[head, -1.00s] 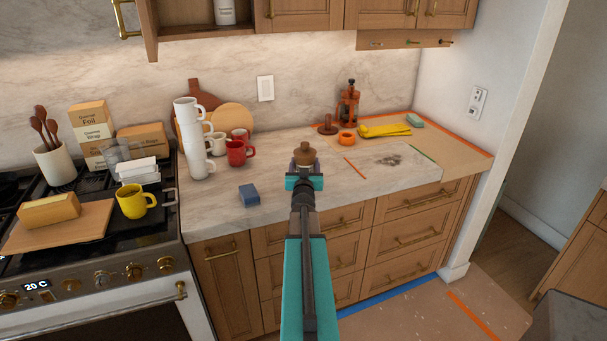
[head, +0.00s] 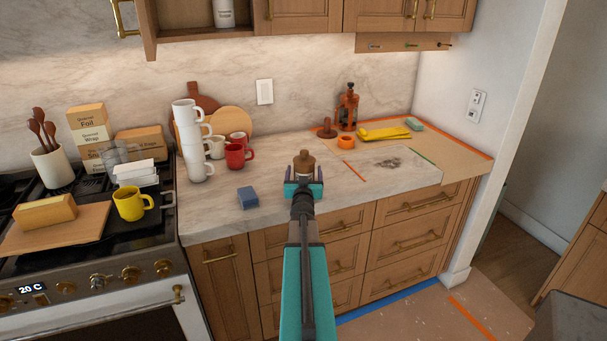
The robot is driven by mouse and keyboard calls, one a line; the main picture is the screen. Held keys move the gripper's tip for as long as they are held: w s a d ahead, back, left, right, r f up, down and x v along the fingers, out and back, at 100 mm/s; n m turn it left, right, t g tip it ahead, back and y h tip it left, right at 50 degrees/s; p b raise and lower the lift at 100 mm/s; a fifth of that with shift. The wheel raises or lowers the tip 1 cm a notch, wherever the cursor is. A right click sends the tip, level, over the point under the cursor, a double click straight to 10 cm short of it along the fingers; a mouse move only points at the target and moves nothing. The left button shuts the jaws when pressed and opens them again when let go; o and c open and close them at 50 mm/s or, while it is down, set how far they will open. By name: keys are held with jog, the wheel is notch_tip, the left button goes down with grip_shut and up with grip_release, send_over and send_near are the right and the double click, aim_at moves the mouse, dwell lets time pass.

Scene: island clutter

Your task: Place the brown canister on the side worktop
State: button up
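The brown canister (head: 304,162), with a knobbed lid, is upright over the marble worktop (head: 225,213) in the head view, right of the red mug. The gripper hides its base, so I cannot clearly see the contact with the worktop. My gripper (head: 304,174) is at the canister from the near side. Its fingers are spread apart, one to the left and one to the right of the canister, with the canister between or just beyond them.
A blue sponge (head: 248,197), a red mug (head: 236,155) and stacked white mugs (head: 192,143) stand left of my gripper. The front right worktop is mostly clear.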

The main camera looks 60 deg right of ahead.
jog(key=shift+r, duration=0.15)
jog(key=shift+b+v, duration=0.5)
jog(key=shift+v, duration=2.75)
jog(key=shift+p+v, duration=0.35)
jog(key=shift+v, duration=0.85)
jog(key=shift+s+a+r+p, duration=0.1)
jog(key=shift+r+p, duration=0.05)
jog(key=shift+p, duration=0.8)
jog(key=shift+p, duration=0.35)
jog(key=p, duration=0.4)
jog(key=shift+s+a+p, duration=0.35)
jog(key=shift+p, duration=0.05)
jog(key=p, duration=0.2)
jog(key=a+p, duration=0.1)
jog(key=p, duration=0.1)
jog(key=shift+s+a+p, duration=0.15)
jog(key=shift+s+p, duration=0.15)
jog(key=shift+p, duration=0.1)
jog(key=shift+s+a+p, duration=0.1)
jog(key=shift+a+p, duration=0.1)
jog(key=shift+p, duration=0.25)
